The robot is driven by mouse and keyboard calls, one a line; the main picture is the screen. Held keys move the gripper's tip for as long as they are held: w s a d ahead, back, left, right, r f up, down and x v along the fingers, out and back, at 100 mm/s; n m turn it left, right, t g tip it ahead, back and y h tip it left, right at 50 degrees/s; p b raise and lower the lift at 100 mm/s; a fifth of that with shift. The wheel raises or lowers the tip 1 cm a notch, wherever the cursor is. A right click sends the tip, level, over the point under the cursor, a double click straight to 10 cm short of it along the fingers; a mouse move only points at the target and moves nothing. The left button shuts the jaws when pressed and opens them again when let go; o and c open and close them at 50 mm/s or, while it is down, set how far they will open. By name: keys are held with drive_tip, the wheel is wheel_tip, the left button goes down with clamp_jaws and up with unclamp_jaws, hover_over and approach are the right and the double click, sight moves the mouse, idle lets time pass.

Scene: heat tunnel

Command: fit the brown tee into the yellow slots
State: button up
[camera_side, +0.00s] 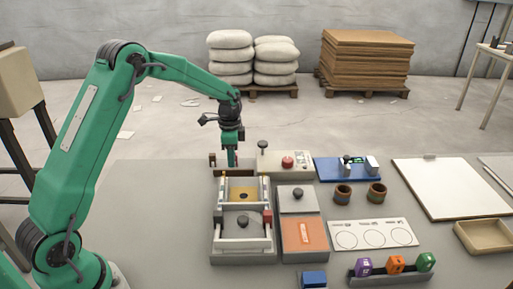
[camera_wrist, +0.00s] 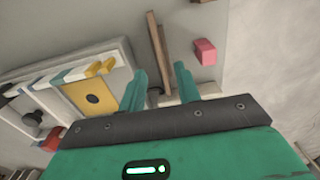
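The brown tee seems to be the long brown piece (camera_wrist: 153,40) in the wrist view, just beyond the fingertips, with a shorter brown strip beside it. Its full shape is partly hidden by my gripper. In the side view a small brown piece (camera_side: 213,160) shows behind the grey tunnel frame. The yellow slots seem to be small yellow blocks (camera_wrist: 107,66) by the frame's edge, near the yellow plate with a dark hole (camera_wrist: 78,92). My gripper (camera_wrist: 160,78) is open, its fingers apart, pointing down behind the frame (camera_side: 232,164). Whether it touches the tee is unclear.
The grey frame (camera_side: 216,240) stands right in front of my gripper. A cream box with a red button (camera_side: 288,162) and a blue fixture (camera_side: 333,172) stand to its right. A pink block (camera_wrist: 205,50) lies near the fingers. Two brown cups (camera_side: 343,195) stand farther right.

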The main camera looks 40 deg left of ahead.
sight(234, 173)
drive_tip(key=shift+w+d+f, duration=0.1)
drive_tip(key=shift+w+f, duration=0.05)
drive_tip(key=shift+f, duration=2)
clamp_jaws()
